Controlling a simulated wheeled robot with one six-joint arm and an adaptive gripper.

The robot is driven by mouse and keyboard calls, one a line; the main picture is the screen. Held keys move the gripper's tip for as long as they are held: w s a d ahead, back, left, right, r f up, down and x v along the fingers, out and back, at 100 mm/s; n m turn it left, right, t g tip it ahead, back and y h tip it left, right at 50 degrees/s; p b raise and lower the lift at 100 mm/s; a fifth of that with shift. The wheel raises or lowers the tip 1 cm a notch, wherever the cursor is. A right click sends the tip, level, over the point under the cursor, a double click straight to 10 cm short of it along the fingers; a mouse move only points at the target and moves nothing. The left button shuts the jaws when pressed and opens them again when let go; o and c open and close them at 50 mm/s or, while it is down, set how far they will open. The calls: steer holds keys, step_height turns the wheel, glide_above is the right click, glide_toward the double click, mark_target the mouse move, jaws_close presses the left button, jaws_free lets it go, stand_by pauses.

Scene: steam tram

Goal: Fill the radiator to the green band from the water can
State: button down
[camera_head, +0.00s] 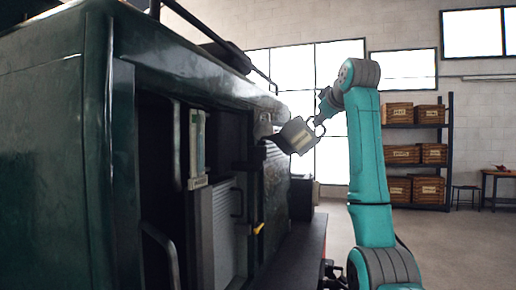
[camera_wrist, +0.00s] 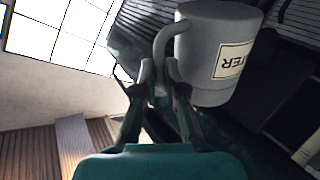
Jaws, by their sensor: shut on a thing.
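The water can (camera_head: 297,135) is grey with a pale label. My gripper (camera_head: 319,122) is shut on its handle and holds it tilted toward the left, up beside the open side of the dark green tram. In the wrist view the can (camera_wrist: 203,45) shows its label upside down, and my fingertips (camera_wrist: 160,72) close on the handle. A light metal fitting (camera_head: 263,126) and a dark bracket stand just left of the can. A pale upright panel with green edges (camera_head: 196,145) is in the tram's opening. I cannot tell which part is the radiator, and no water shows.
The tram body (camera_head: 60,130) fills the left. A yellow lever (camera_head: 258,229) and a ribbed grey panel (camera_head: 224,230) are low in the opening. A shelf with wooden crates (camera_head: 415,154) and a small table (camera_head: 497,174) stand behind at right. The floor there is clear.

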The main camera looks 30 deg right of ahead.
steer(key=shift+r, duration=0.15)
stand_by(0.4)
steer(key=shift+w+a+r+n+g, duration=0.15)
steer(key=shift+r, duration=0.25)
steer(key=shift+w+a+r+n+g, duration=0.1)
steer(key=shift+r+n+g, duration=0.05)
steer(key=shift+r, duration=0.25)
steer(key=shift+f, duration=0.15)
stand_by(0.9)
steer(key=shift+s+d+f, duration=0.15)
steer(key=shift+f, duration=0.25)
stand_by(0.8)
steer(key=shift+s+d+f+m+t, duration=0.1)
steer(key=shift+s+f+m+t, duration=0.05)
steer(key=shift+f+m+t, duration=0.3)
steer(key=shift+r, duration=0.2)
stand_by(0.6)
steer(key=shift+w+a+r+n+g, duration=0.1)
steer(key=shift+w+r+n+g, duration=0.05)
steer(key=shift+r+n+g, duration=0.15)
steer(key=shift+w+a+r+n+g, duration=0.1)
steer(key=shift+r+n+g, duration=0.05)
steer(key=shift+r, duration=0.2)
